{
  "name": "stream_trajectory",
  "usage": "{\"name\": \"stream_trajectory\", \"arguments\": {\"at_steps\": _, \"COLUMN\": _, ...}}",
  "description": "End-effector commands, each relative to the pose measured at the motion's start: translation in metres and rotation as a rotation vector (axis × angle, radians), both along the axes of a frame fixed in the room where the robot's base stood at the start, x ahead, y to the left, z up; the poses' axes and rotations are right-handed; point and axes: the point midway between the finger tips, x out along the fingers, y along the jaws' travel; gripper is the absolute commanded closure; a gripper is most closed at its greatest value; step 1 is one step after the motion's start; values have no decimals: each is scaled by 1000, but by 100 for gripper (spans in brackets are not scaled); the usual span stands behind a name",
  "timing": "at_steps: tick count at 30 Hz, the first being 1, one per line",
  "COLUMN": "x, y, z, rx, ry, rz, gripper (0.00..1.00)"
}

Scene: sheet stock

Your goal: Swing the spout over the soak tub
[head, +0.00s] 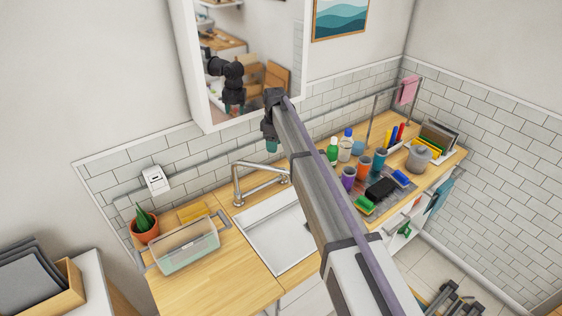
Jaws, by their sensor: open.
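The metal spout (262,167) rises at the back left of the sink (275,238) and reaches right along the back. Its right end is near my arm. My gripper (271,147) hangs with its teal fingertips down, in front of the wall behind the sink. In the picture it is just above the spout's right part; the gap in depth is hard to judge. It is open and appears empty. A clear tub with pale green at its bottom (182,248) stands left of the sink. I cannot tell if it is the soak tub. My arm hides the sink's right part.
Right of my arm are bottles (345,143), coloured cups (363,166), a sponge (364,205) and a grey pot (418,158). A mirror cabinet (190,70) hangs above. The counter's front left (215,285) is clear.

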Motion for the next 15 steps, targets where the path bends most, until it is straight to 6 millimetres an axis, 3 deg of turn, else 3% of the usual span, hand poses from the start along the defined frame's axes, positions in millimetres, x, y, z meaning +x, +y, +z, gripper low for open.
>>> {"name": "stream_trajectory", "arguments": {"at_steps": 5, "x": -1, "y": -1, "z": -21, "rx": 0, "ry": -1, "rz": -3, "gripper": 49}}
{"name": "stream_trajectory", "arguments": {"at_steps": 15, "x": -6, "y": 0, "z": -99, "rx": -2, "ry": -2, "rz": -4, "gripper": 49}}
